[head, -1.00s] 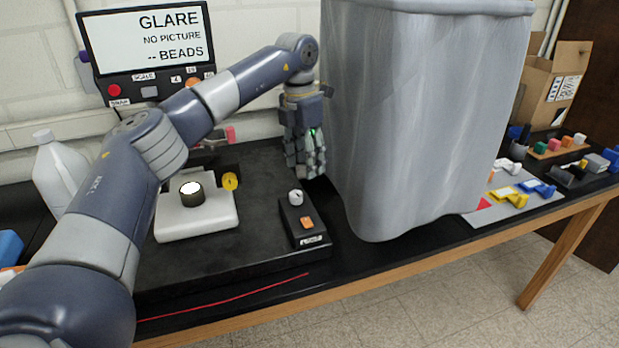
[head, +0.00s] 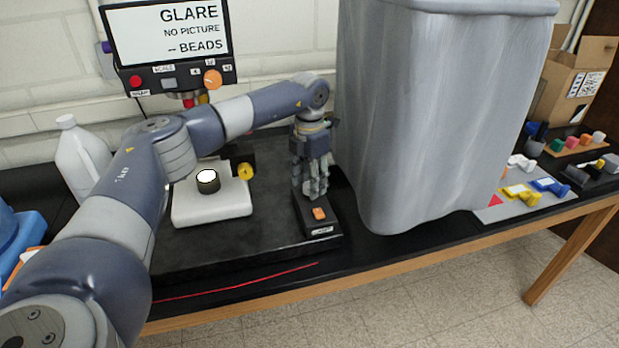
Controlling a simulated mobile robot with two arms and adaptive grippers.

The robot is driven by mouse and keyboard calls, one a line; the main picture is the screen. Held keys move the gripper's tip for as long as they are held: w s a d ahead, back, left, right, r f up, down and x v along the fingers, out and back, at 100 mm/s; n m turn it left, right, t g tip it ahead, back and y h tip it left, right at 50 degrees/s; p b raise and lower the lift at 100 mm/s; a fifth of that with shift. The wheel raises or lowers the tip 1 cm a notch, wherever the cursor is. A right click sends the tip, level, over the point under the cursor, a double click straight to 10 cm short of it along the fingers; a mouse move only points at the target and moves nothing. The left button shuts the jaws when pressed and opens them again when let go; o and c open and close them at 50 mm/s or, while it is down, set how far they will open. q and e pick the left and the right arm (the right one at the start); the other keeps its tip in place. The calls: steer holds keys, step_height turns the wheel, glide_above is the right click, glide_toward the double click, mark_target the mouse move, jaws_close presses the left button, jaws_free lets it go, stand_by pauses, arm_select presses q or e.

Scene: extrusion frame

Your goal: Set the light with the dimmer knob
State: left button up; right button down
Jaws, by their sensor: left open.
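The dimmer box (head: 318,220) is a small black box with an orange switch (head: 319,213) on the dark platform. Its light-coloured knob is hidden behind my left gripper (head: 314,193). That gripper points down over the back of the box, fingers open around where the knob sits; I cannot tell if they touch it. The screen (head: 168,32) reads "GLARE, NO PICTURE, -- BEADS". A bright white lit disc (head: 207,177) glows on the white base (head: 211,206), with a yellow knob (head: 245,171) beside it. My right gripper is not in view.
A tall grey draped cover (head: 425,130) stands close to the right of the gripper. A white jug (head: 82,155) is at the left. A mat (head: 482,213) with coloured parts lies at the right. A red line (head: 235,284) runs along the front.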

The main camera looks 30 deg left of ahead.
arm_select(q)
steer(key=c, duration=1.1)
steer(key=shift+w+n, duration=0.1)
steer(key=shift+n, duration=0.5)
steer(key=n, duration=0.5)
steer(key=shift+a+r+n+p, duration=0.15)
steer(key=shift+n+p, duration=0.25)
steer(key=shift+n, duration=1.9)
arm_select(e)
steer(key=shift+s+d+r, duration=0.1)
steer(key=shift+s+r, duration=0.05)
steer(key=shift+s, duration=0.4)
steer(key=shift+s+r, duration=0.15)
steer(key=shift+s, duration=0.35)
